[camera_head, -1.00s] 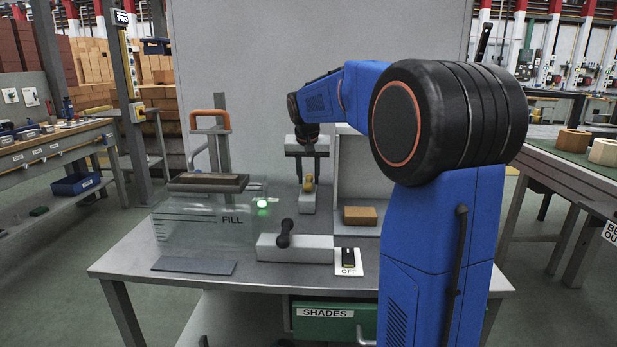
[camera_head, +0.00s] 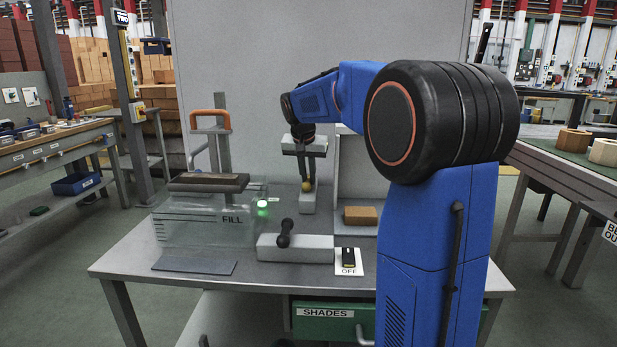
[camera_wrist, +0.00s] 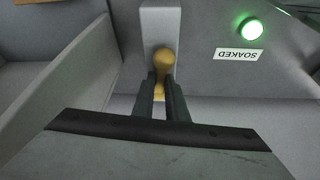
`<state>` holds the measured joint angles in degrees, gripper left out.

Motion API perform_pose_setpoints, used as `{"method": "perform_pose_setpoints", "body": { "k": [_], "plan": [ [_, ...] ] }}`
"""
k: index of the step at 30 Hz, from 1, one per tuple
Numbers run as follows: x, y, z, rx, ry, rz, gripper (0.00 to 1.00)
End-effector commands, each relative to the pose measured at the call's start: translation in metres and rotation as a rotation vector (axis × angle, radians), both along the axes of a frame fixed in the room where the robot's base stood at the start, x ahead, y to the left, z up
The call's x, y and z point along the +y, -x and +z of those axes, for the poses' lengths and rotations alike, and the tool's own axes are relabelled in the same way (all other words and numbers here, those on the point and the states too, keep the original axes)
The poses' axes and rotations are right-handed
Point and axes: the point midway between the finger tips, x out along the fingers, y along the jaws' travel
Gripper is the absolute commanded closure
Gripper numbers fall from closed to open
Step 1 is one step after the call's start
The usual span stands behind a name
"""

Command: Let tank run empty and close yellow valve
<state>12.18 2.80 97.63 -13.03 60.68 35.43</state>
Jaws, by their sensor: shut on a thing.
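A clear tank (camera_head: 200,225) marked FILL stands on the left of the metal table, with a dark-topped slab over it. The yellow valve (camera_head: 307,187) is a small knob on a grey upright block behind the table's middle. My gripper (camera_head: 306,170) reaches down to it from above. In the wrist view my gripper's two dark fingers (camera_wrist: 161,100) are closed around the yellow valve's handle (camera_wrist: 162,62), whose rounded end shows beyond the fingertips. The tank's water level cannot be made out clearly.
A black lever (camera_head: 285,233) on a grey block, an OFF switch (camera_head: 348,258) and a tan brick (camera_head: 360,215) stand nearby. An upright panel flanks the gripper on the right.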

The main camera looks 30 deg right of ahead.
Motion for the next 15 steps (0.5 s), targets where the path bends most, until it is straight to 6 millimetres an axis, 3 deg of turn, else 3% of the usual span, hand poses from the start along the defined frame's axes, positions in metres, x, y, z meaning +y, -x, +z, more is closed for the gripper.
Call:
{"method": "perform_pose_setpoints", "body": {
  "k": [4,5,7,15],
  "plan": [
    [-0.0002,-0.0003,0.0009,-0.002,0.001,0.0,1.0],
    [-0.0002,-0.0003,0.0009,-0.002,0.001,0.0,0.85],
    [-0.0001,-0.0003,0.0009,-0.002,0.001,0.0,0.69],
    [-0.0001,-0.0002,0.0005,-0.001,0.0,0.001,0.69]
  ]
}}
